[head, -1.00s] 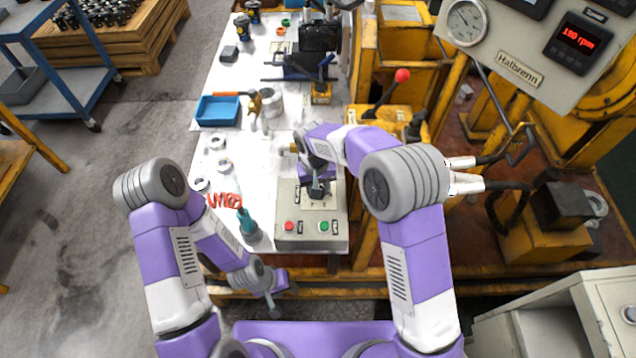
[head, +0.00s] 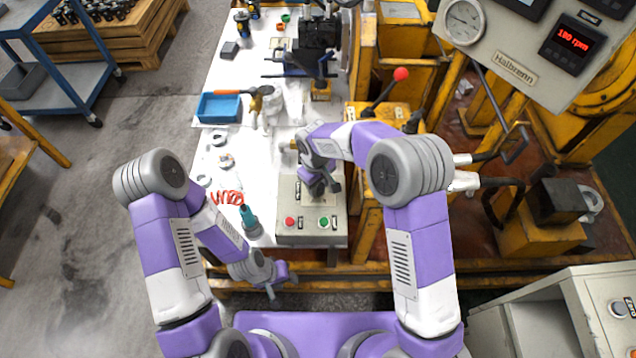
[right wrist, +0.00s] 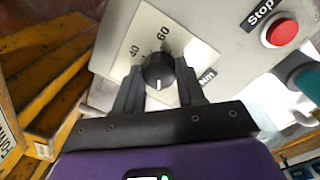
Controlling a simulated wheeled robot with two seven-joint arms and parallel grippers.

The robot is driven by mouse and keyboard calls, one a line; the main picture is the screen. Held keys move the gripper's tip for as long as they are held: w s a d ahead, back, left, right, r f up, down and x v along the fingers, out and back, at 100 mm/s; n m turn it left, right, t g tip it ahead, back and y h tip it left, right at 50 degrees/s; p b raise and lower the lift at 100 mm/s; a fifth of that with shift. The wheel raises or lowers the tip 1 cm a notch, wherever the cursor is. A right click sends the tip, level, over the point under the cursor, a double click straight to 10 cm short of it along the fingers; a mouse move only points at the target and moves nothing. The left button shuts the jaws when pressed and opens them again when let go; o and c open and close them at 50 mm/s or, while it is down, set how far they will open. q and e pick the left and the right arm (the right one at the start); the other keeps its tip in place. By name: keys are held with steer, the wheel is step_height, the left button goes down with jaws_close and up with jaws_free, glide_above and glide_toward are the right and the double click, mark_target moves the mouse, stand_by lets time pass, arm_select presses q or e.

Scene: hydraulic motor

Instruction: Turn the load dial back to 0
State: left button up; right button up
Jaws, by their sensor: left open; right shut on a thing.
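The load dial is a black round knob (right wrist: 159,70) with a white pointer line, on a pale scale plate in the right wrist view. The line points down in that picture, away from the printed "60". My right gripper (right wrist: 159,88) is shut on the knob, one dark finger on each side. In the head view my right gripper (head: 324,188) is over the grey control box (head: 312,240) and hides the dial. My left gripper (head: 281,288) is open and empty, low near the table's front edge.
The box carries a red button (head: 290,222), labelled Stop in the wrist view, and a green button (head: 324,222). A teal-handled tool (head: 249,221) and a red coil (head: 228,197) lie left of it. A lever with a red knob (head: 401,74) stands behind on the yellow machine.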

stand_by(0.3)
steer(key=o, duration=1)
steer(key=shift+o, duration=0.2)
step_height(320, 180, up, 8)
steer(key=shift+s+a+f+p, duration=0.1)
steer(key=shift+a+f+p, duration=0.05)
steer(key=shift+p, duration=0.8)
steer(key=shift+s+f, duration=0.1)
